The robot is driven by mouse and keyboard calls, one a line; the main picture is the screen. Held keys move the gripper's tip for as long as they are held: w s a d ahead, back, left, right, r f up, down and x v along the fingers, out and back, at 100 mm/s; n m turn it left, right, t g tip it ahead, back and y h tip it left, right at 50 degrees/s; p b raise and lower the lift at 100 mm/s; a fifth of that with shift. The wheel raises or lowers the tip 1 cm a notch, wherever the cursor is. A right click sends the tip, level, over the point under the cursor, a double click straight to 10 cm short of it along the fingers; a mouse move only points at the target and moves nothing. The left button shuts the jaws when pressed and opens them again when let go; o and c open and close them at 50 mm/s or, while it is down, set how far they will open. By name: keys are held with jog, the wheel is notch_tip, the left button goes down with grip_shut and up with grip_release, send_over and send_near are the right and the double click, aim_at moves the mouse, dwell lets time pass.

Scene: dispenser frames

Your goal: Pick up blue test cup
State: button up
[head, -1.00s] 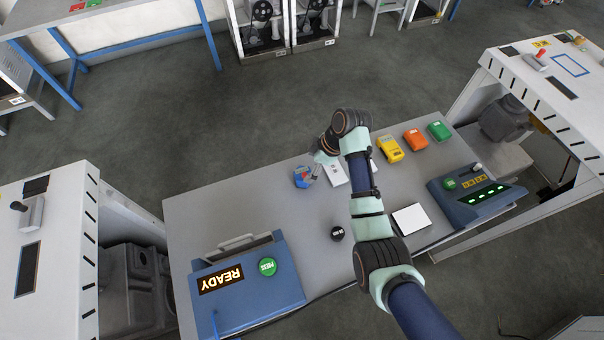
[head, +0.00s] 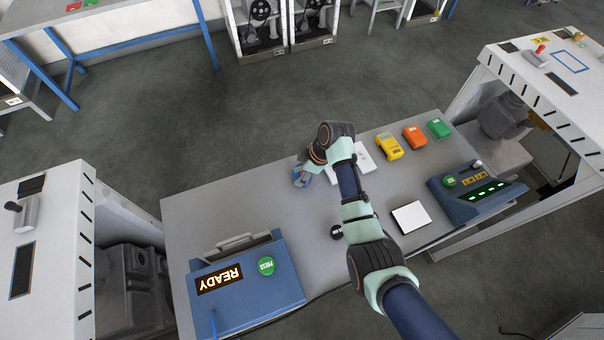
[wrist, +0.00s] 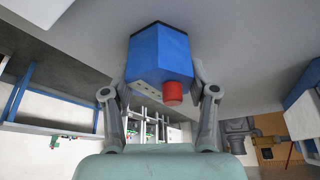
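The blue test cup (head: 302,179) stands at the back edge of the grey table, mostly covered by my gripper in the head view. In the wrist view it is a blue angular body (wrist: 160,52) with a red round part (wrist: 173,92) on its near side. My gripper (wrist: 160,80) has its two fingers spread, one on each side of the cup. The fingertips are close to its sides, partly hidden by it. I cannot tell whether they touch it. In the head view the fingertips are hidden by the arm.
On the grey table (head: 245,210), a white box (head: 362,160) is just right of the cup. Yellow (head: 388,146), orange (head: 414,137) and green (head: 439,128) devices stand farther right. A blue READY machine (head: 250,290) is at front left.

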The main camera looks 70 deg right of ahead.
jog(key=c, duration=0.4)
notch_tip(320, 180, up, 20)
jog(key=p, duration=0.5)
